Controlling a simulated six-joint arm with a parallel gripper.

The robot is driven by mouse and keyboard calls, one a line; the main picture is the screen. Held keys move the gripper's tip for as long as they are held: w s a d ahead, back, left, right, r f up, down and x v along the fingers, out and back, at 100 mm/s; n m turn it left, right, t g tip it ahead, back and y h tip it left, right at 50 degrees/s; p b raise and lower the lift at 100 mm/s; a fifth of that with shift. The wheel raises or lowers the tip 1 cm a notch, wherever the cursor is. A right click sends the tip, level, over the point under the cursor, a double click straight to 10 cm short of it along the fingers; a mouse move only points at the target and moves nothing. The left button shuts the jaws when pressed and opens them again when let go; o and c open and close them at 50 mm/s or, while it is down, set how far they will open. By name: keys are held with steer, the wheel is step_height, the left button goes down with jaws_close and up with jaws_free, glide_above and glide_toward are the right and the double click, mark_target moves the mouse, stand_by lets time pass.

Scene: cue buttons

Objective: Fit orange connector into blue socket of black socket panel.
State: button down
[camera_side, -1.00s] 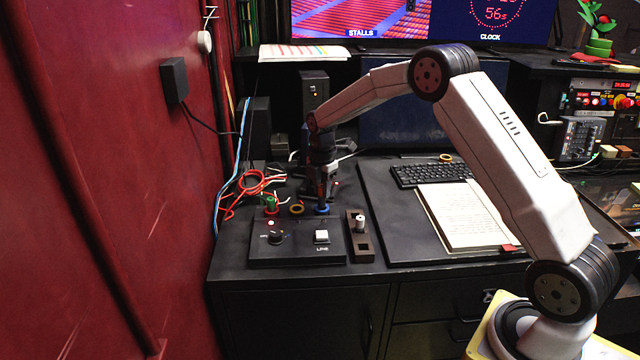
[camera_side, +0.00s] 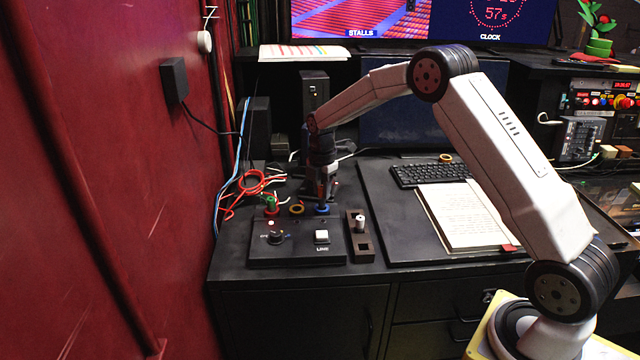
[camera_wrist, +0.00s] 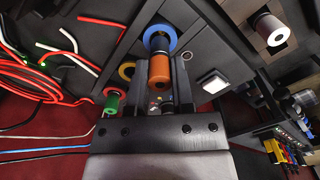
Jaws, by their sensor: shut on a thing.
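The orange connector (camera_wrist: 159,70) is between the dark fingers of my gripper (camera_wrist: 158,92) in the wrist view. Its metal tip overlaps the middle of the blue socket (camera_wrist: 170,32); I cannot tell how deep it sits. In the side view my gripper (camera_side: 323,190) points down just above the blue socket (camera_side: 322,209), at the back right of the black socket panel (camera_side: 297,252). The fingers mostly hide the connector there.
A green connector (camera_side: 270,203) stands in the red socket at left. The yellow socket (camera_side: 296,209) beside it looks empty. A white button (camera_side: 321,236) and a knob are on the panel. A holder with a white-topped connector (camera_side: 360,223) stands right. Red cables (camera_side: 250,182) lie behind left.

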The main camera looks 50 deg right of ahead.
steer(key=shift+f, duration=1.2)
stand_by(1.7)
steer(key=shift+c, duration=1.2)
jaws_free()
steer(key=shift+r, duration=0.15)
steer(key=shift+r, duration=3.35)
